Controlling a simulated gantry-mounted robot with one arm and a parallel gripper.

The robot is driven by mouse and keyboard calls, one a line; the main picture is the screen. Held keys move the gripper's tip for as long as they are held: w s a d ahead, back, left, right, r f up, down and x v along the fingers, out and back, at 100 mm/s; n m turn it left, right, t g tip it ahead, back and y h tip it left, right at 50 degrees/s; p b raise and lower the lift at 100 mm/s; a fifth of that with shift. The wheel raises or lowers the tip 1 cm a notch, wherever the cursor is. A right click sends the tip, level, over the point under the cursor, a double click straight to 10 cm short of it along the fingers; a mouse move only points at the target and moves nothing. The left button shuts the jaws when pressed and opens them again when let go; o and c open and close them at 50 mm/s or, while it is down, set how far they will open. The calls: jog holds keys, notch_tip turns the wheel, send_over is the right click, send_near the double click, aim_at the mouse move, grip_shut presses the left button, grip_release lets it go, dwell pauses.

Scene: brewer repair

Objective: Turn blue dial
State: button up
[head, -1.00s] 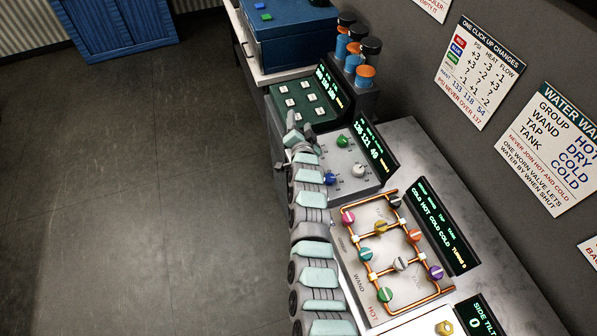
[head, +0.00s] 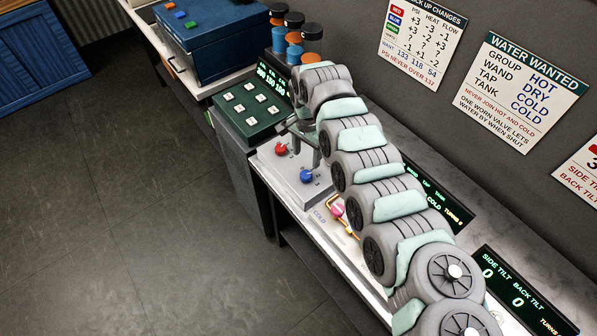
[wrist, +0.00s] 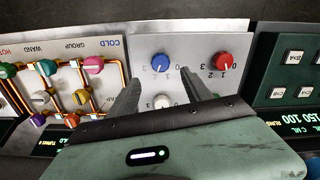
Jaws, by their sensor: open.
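The blue dial (head: 306,176) sits on the light grey dial panel (head: 287,180), near its front edge, beside a red dial (head: 281,149). In the wrist view the blue dial (wrist: 160,62) lies just beyond my open fingertips (wrist: 160,77), about midway between them, and the red dial (wrist: 222,62) lies outside the right finger. A white dial (wrist: 162,102) shows between the fingers, closer to the palm. My gripper (head: 309,146) reaches down over the panel in the head view. I see no contact with the blue dial. The green dial is hidden.
A pipe board with several coloured knobs (wrist: 93,65) adjoins the panel, left in the wrist view. A green button panel (head: 250,104) is on the other side. My arm covers much of the bench and the dial readout. The floor in front is clear.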

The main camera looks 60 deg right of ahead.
aim_at(306, 174)
notch_tip(306, 174, down, 10)
jog(key=shift+r, duration=0.2)
grip_shut()
dwell(0.7)
